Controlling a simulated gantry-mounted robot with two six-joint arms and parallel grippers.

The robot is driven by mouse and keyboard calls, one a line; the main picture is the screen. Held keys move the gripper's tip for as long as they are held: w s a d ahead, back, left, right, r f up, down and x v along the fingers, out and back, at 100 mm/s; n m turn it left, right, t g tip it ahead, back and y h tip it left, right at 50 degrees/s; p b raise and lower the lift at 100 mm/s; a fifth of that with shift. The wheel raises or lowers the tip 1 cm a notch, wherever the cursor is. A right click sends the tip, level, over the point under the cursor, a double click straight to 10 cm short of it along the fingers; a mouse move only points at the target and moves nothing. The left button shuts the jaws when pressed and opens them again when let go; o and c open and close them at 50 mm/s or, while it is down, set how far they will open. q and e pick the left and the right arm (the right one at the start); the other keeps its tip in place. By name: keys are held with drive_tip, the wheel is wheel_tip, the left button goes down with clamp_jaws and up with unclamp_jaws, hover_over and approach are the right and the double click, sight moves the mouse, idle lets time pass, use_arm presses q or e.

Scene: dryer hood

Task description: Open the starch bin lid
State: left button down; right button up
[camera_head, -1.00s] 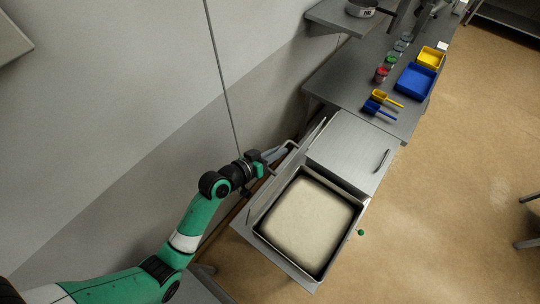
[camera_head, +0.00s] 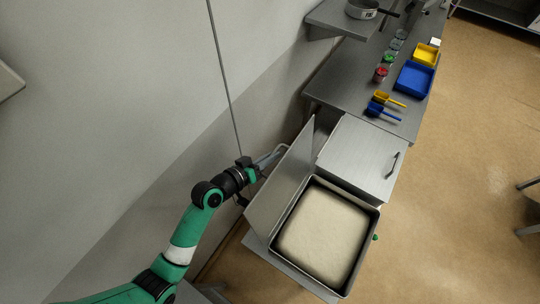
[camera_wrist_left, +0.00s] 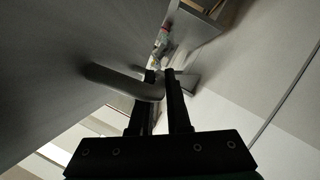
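The starch bin (camera_head: 342,286) is a square metal bin full of pale powder, in the lower middle of the head view. Its metal lid (camera_head: 283,180) stands raised on the bin's wall side, leaning back, with its inner face showing. The lid's bar handle (camera_head: 279,151) is on the outer side; in the left wrist view the handle (camera_wrist_left: 115,82) reaches in from the left to the fingers. My left gripper (camera_head: 264,160) is behind the lid. Its fingers (camera_wrist_left: 160,74) are a little apart, closed around the handle bar. My right gripper is not in view.
A second bin with a shut metal lid (camera_head: 357,155) stands beside the open one. Beyond it, a counter holds yellow and blue scoops (camera_head: 383,112), a blue tray (camera_head: 413,79) and a yellow tray (camera_head: 426,54). The wall is close behind my left arm.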

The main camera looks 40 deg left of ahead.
use_arm(q)
drive_tip(key=c, duration=0.9)
unclamp_jaws()
drive_tip(key=shift+d+f, duration=0.1)
drive_tip(key=shift+f, duration=0.05)
drive_tip(key=v, duration=1.1)
drive_tip(key=shift+s+r, duration=0.25)
drive_tip(key=shift+s, duration=0.05)
